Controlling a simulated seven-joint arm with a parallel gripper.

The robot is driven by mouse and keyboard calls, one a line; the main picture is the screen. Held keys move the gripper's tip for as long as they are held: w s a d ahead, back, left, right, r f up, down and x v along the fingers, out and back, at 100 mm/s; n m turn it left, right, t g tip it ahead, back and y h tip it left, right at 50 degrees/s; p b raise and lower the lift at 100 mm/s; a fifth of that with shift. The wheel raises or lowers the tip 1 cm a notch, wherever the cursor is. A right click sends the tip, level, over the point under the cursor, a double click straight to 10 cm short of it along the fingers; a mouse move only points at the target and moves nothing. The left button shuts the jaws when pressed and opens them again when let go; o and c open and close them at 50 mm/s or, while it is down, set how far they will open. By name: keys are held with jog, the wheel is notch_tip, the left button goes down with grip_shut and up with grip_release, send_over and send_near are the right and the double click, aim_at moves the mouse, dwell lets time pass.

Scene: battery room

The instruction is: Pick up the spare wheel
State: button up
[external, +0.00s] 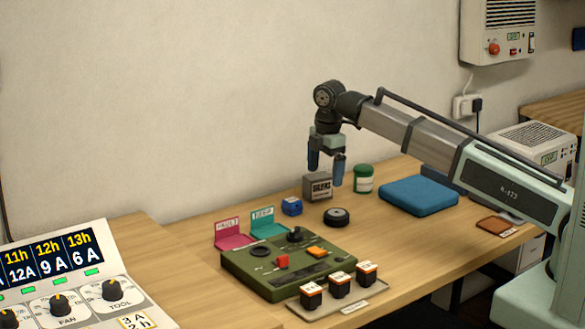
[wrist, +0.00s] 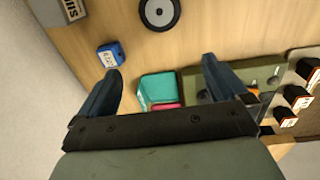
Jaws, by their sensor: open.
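The spare wheel (external: 337,216) is a small black wheel with a grey hub, lying flat on the wooden table. It also shows at the top of the wrist view (wrist: 159,13), beyond my fingertips. My gripper (external: 325,166) is open and empty, pointing down above the table, higher than the wheel and apart from it. In the wrist view its two blue-grey fingers (wrist: 162,75) stand wide apart with nothing between them at their height.
Near the wheel stand a grey box (external: 318,186), a green jar (external: 363,179) and a blue cube (external: 291,206). A green control panel (external: 290,262) with pink and teal holders lies in front. A blue folded pad (external: 419,195) is to the right. Several small black blocks (external: 339,285) stand on a tray.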

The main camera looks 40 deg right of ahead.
aim_at(336, 213)
jog(key=shift+g, duration=0.4)
jog(key=shift+d+f, duration=0.65)
jog(key=shift+f, duration=1.5)
jog(key=shift+d+f, duration=0.7)
jog(key=shift+f, duration=1.5)
jog(key=shift+d+f, duration=0.65)
jog(key=shift+f, duration=1.5)
jog(key=shift+c, duration=0.3)
jog(key=c, duration=1.1)
jog(key=shift+r, duration=0.15)
